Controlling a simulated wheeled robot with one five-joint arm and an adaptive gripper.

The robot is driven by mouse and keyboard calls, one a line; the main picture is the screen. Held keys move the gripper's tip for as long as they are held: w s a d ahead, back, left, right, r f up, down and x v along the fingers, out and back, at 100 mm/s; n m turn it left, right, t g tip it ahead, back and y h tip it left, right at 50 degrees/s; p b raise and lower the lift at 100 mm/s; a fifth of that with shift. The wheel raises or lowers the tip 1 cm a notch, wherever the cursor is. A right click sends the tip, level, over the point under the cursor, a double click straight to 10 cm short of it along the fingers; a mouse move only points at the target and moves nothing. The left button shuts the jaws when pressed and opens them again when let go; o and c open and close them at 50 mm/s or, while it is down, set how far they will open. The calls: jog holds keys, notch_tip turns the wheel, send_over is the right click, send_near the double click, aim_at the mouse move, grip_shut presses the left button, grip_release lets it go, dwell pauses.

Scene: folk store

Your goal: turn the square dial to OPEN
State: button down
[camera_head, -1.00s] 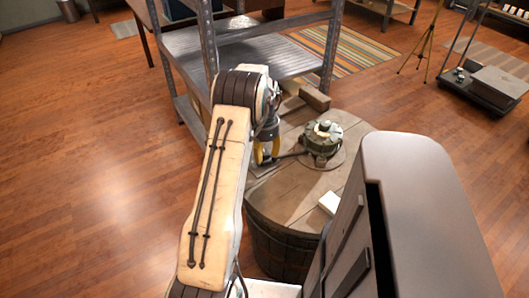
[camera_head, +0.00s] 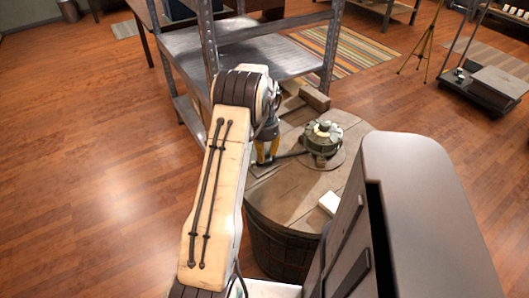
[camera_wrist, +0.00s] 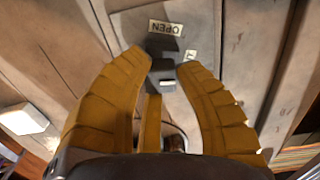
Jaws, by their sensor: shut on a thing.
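The square dial (camera_wrist: 163,72) is a small dark block on a grey plate, seen in the wrist view. A white label reading OPEN (camera_wrist: 166,27) shows upside down just above it. A second, smaller label (camera_wrist: 190,55) is partly hidden by the right finger. My gripper (camera_wrist: 162,66) has its yellow fingertips on either side of the dial and is shut on it. Which label the dial faces I cannot tell. In the head view my gripper (camera_head: 267,158) is low at the left side of the barrel top, and the dial is hidden there.
The wooden barrel (camera_head: 288,205) carries a green round device (camera_head: 322,140) right of my gripper, with a dark bar reaching towards the gripper. A white block (camera_head: 329,202) lies near the front right edge. A brown block (camera_head: 314,98) is at the back. A metal shelf (camera_head: 245,55) stands behind.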

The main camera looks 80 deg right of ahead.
aim_at(265, 152)
jog(key=n, duration=0.4)
jog(key=shift+f+n, duration=0.1)
jog(key=shift+n, duration=0.2)
jog(key=n, duration=0.3)
jog(key=shift+n, duration=0.3)
jog(key=n, duration=0.7)
jog(key=shift+a, duration=0.1)
jog(key=c, duration=0.9)
grip_release()
jog(key=shift+o, duration=0.2)
notch_tip(265, 152, up, 12)
